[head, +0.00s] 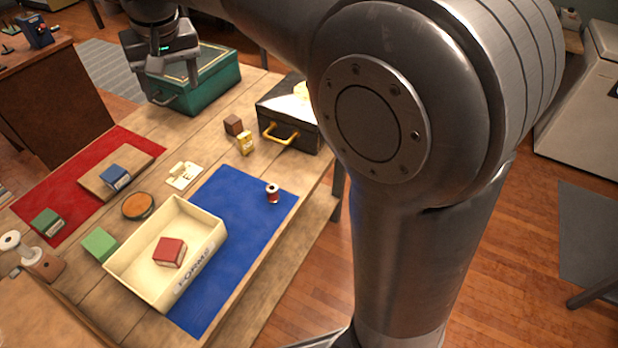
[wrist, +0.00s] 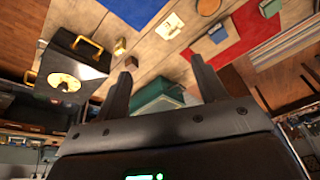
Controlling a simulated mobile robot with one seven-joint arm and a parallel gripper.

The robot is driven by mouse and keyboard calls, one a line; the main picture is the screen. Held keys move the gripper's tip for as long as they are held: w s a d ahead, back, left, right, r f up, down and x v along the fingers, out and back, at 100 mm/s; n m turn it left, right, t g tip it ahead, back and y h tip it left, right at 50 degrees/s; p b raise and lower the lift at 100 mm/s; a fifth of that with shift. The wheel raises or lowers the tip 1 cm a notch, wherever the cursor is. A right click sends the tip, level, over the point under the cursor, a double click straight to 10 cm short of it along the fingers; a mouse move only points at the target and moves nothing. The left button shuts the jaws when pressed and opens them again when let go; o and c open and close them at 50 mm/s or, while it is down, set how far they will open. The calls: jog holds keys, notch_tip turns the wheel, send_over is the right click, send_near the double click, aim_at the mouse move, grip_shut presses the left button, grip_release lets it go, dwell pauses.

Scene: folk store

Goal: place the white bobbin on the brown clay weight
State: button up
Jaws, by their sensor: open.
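My gripper (head: 173,70) is open and empty, high over the teal box at the far end of the table. Its two spread fingers show in the wrist view (wrist: 160,68), with nothing between them. A small spool with white ends and a red middle (head: 272,193) stands upright on the blue mat; it is the nearest match to the white bobbin. The spool and the block are well apart.
The teal box (head: 195,80) and black case (head: 290,112) stand at the far end. A cream tray (head: 122,268) holds a red block. A white reel device (head: 30,255) stands left. Blue mat space is free.

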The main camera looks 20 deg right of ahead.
jog(key=s+d+f+m+t, duration=0.2)
jog(key=s+d, duration=1)
jog(key=d, duration=0.4)
jog(key=s+d+f+m+h, duration=0.1)
jog(key=s+d+f, duration=0.6)
jog(key=s, duration=0.4)
jog(key=shift+d+f+t, duration=0.2)
jog(key=shift+f+t, duration=0.1)
jog(key=shift+t, duration=0.1)
